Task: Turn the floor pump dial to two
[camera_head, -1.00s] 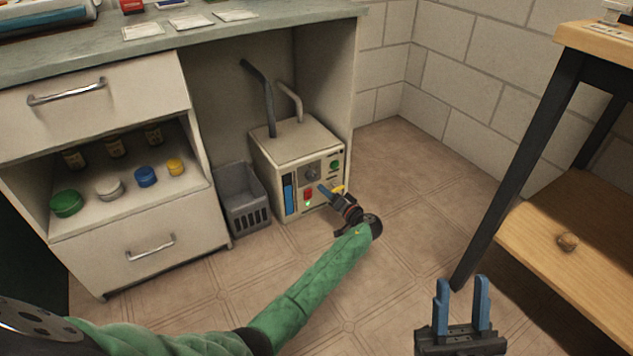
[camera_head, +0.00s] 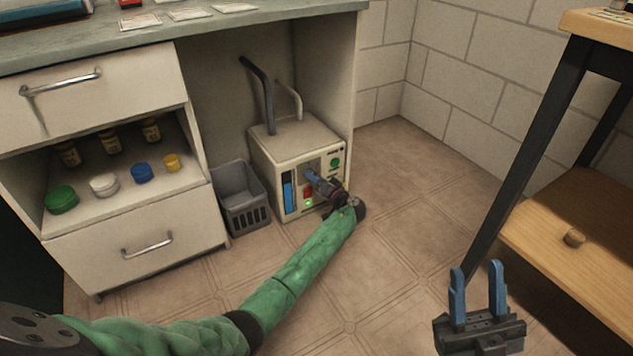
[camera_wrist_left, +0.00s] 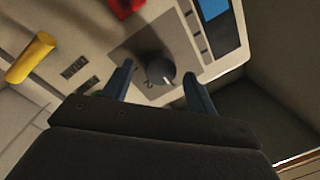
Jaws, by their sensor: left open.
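The floor pump (camera_head: 296,143) is a cream box on the floor under the bench, with two pipes rising from its top. Its dark round dial (camera_wrist_left: 161,74) sits on a grey plate in the left wrist view, with a pale pointer mark and a numeral near its lower edge. My left gripper (camera_head: 310,178) is at the pump's front, open; in the left wrist view its blue fingers (camera_wrist_left: 158,78) stand on either side of the dial, with gaps visible. In the head view it hides most of the dial. My right gripper (camera_head: 477,274) is open and empty above the floor.
On the pump's front are a red switch (camera_wrist_left: 124,6), a yellow handle (camera_wrist_left: 31,58), a blue strip (camera_head: 288,190) and a green button (camera_head: 335,163). A grey basket (camera_head: 243,207) stands left of the pump. A wooden shelf unit (camera_head: 560,215) is at right. Floor between is clear.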

